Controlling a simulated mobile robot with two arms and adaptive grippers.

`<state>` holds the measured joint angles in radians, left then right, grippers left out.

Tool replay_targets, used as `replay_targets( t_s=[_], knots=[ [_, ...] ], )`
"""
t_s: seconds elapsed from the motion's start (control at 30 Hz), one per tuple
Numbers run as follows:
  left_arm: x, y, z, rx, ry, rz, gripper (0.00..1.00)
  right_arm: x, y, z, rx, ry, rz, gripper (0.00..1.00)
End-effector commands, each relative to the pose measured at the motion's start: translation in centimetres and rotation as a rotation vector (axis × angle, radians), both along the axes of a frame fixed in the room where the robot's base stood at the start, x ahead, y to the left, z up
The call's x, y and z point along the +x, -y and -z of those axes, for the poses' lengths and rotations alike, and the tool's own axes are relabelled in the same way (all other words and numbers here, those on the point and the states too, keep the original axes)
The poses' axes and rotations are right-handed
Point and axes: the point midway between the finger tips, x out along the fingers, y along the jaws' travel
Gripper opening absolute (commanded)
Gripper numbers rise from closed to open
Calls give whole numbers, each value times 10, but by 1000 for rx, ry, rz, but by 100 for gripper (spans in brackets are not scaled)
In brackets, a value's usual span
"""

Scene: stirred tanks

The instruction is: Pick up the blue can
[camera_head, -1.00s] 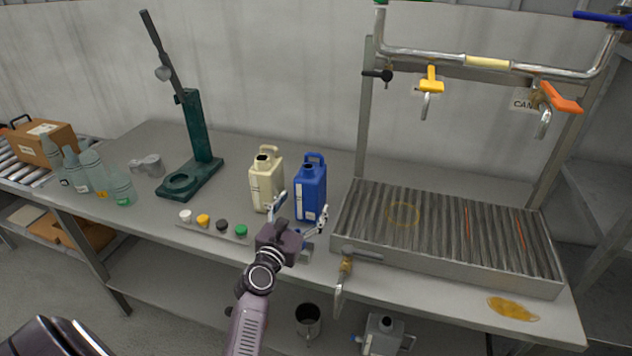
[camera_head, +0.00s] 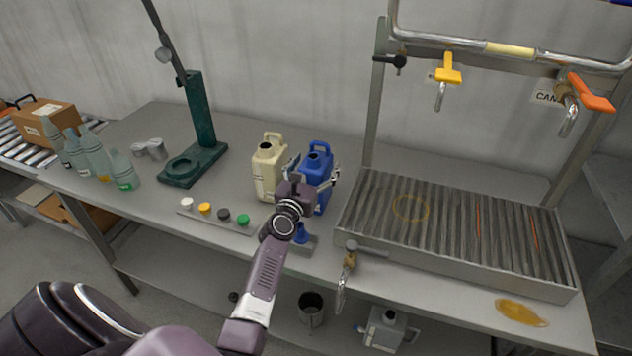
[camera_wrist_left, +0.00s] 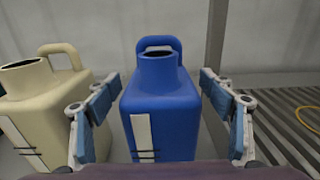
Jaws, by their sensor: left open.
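The blue can (camera_head: 317,163) stands upright on the metal table, with a handle and an open neck on top. My left gripper (camera_head: 313,175) is open in front of it and hides part of its lower body in the head view. In the left wrist view the blue can (camera_wrist_left: 160,105) sits between the two open fingers (camera_wrist_left: 163,110), with gaps visible on both sides. My right gripper is not in view.
A cream can (camera_head: 268,170) stands close to the left of the blue can. A row of coloured caps (camera_head: 223,215) lies at the front left. A ribbed drain tray (camera_head: 455,230) is to the right. A green stand (camera_head: 197,140) is further left.

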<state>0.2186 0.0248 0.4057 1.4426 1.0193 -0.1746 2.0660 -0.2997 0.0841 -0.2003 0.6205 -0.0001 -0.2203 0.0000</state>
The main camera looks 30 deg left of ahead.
Motion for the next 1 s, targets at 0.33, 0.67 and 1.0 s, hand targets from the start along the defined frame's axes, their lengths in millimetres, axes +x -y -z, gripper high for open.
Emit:
replay_targets(
  t_s=[0.33, 0.67, 1.0],
  knots=[
    [5, -2, 0, 1, 0, 0, 71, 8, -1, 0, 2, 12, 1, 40],
    [5, -2, 0, 1, 0, 0, 35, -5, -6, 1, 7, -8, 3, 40],
    [5, -2, -1, 1, 1, 0, 11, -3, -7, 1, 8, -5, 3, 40]
  ],
)
